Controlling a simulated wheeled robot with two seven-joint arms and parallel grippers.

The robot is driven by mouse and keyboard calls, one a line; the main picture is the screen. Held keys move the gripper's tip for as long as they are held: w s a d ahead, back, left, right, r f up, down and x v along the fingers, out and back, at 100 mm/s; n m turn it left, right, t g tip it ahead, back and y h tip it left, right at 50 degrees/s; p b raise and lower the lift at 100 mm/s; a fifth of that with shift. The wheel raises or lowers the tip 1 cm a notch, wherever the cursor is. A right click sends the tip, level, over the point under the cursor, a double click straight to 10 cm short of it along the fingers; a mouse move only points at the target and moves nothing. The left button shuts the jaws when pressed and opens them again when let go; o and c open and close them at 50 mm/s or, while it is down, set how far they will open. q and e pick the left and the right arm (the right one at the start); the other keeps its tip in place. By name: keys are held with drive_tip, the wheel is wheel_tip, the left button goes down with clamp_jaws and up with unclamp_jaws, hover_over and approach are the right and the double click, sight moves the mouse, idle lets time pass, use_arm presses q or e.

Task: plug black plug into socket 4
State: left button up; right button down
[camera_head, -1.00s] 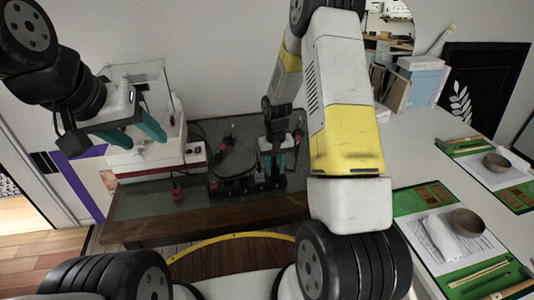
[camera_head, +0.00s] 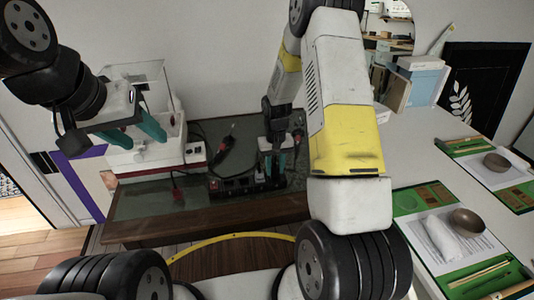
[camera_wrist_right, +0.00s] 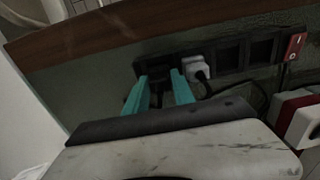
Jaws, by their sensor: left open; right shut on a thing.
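The black power strip (camera_wrist_right: 230,55) lies on the dark green table top, and it also shows in the head view (camera_head: 232,186). My right gripper (camera_wrist_right: 160,86) points down at the strip's end socket, farthest from the red switch. It is shut on the black plug (camera_wrist_right: 157,88), a dark shape mostly hidden between the teal fingers. The plug is at or just above the socket; whether its pins are in cannot be told. A white plug (camera_wrist_right: 199,68) sits in the neighbouring socket. My left gripper (camera_head: 152,130) is open and empty, in the air left of the strip.
The strip's red switch (camera_wrist_right: 294,46) is at its other end, with two empty sockets near it. A black cord with a red-marked end (camera_head: 222,142) lies behind the strip. A white box with a red stripe (camera_head: 195,153) stands left. The wooden table edge (camera_head: 210,217) is in front.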

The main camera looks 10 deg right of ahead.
drive_tip(key=shift+f, duration=0.55)
drive_tip(key=c, duration=1)
unclamp_jaws()
drive_tip(key=shift+o, duration=0.2)
drive_tip(key=shift+r, duration=0.1)
wheel_tip(320, 180, up, 8)
drive_tip(key=shift+f, duration=0.25)
